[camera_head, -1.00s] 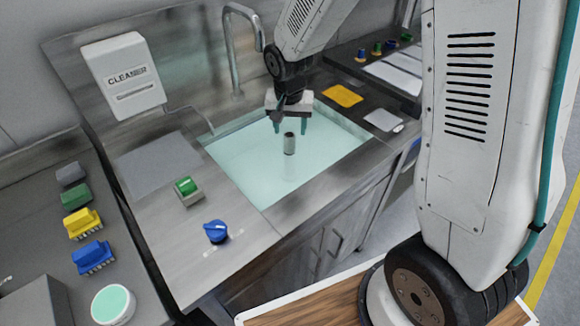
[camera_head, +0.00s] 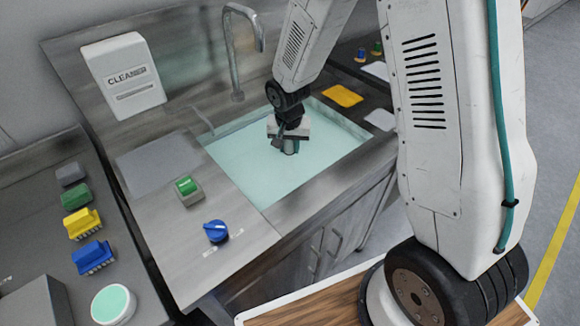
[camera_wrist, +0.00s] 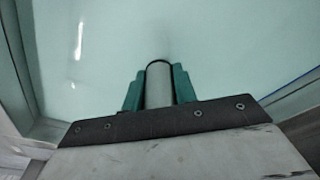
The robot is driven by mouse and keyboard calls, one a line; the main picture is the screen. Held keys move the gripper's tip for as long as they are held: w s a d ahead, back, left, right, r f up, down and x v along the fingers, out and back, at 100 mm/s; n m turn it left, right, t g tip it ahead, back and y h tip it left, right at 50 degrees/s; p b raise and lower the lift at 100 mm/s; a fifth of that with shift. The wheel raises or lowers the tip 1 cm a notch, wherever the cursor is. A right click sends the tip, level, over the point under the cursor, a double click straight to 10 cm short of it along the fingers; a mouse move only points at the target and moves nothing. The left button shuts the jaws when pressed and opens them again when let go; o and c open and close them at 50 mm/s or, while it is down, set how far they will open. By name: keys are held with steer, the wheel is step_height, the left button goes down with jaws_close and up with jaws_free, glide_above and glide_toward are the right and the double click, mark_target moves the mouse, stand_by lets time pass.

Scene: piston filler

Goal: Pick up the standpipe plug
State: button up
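The standpipe plug (camera_wrist: 159,86) is a pale grey upright tube with a dark rim, standing in the teal water of the sink (camera_head: 240,170). In the wrist view it sits between the two teal fingers of my gripper (camera_wrist: 158,78), which press against it on both sides. In the head view my gripper (camera_head: 290,148) is low over the middle of the basin, with its fingers close together around the tube. The gripper and water hide most of the plug there, and its lower end cannot be made out.
A faucet (camera_head: 236,60) arches over the back of the sink. A green button (camera_head: 187,187) and a blue knob (camera_head: 216,231) are on the left counter. Several brushes stand further left. A yellow cloth (camera_head: 342,95) lies on the right counter.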

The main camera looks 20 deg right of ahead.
jaws_close()
steer(key=shift+r, duration=0.15)
